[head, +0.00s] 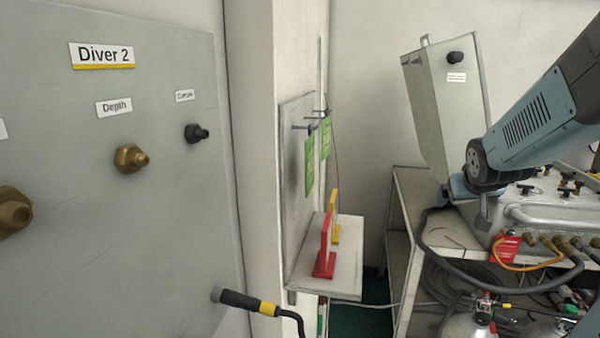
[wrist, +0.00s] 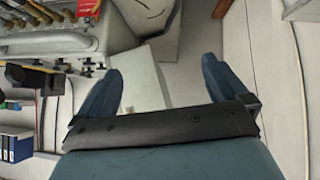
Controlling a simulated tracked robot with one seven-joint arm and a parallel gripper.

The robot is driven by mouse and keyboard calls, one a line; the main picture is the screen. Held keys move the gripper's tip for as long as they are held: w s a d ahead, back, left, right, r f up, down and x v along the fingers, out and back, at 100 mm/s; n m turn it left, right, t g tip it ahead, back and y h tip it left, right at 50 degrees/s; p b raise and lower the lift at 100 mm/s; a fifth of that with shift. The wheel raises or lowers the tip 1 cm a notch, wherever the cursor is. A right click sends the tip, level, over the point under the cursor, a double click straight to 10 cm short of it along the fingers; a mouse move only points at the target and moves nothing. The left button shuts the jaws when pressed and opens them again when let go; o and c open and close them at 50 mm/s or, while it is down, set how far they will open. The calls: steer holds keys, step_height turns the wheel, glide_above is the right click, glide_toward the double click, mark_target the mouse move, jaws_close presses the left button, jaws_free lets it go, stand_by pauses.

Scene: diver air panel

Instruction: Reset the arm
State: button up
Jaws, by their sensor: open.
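In the head view my arm comes in from the upper right and reaches down to the left. My gripper (head: 470,200) is at its end, partly hidden behind the wrist, in front of the grey equipment on the bench at the right. In the wrist view my gripper (wrist: 158,85) shows two blue fingers spread wide apart with nothing between them. Behind the gap are pale grey surfaces.
The Diver 2 panel (head: 90,200) with brass fittings fills the left. A small shelf (head: 340,270) holds a red handle (head: 326,250) and a yellow handle (head: 335,218). A tall grey box (head: 460,100) stands near my arm. Hoses (head: 500,288) hang off the bench.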

steer(key=s+a+r+g+y, duration=0.1)
steer(key=s+a, duration=0.6)
steer(key=s, duration=0.2)
steer(key=s+a+r+n+g+y, duration=0.1)
steer(key=s+a+r+g+y, duration=0.1)
steer(key=s+a, duration=0.5)
steer(key=s, duration=0.3)
steer(key=shift+a, duration=0.25)
steer(key=shift+d, duration=0.1)
stand_by(3.2)
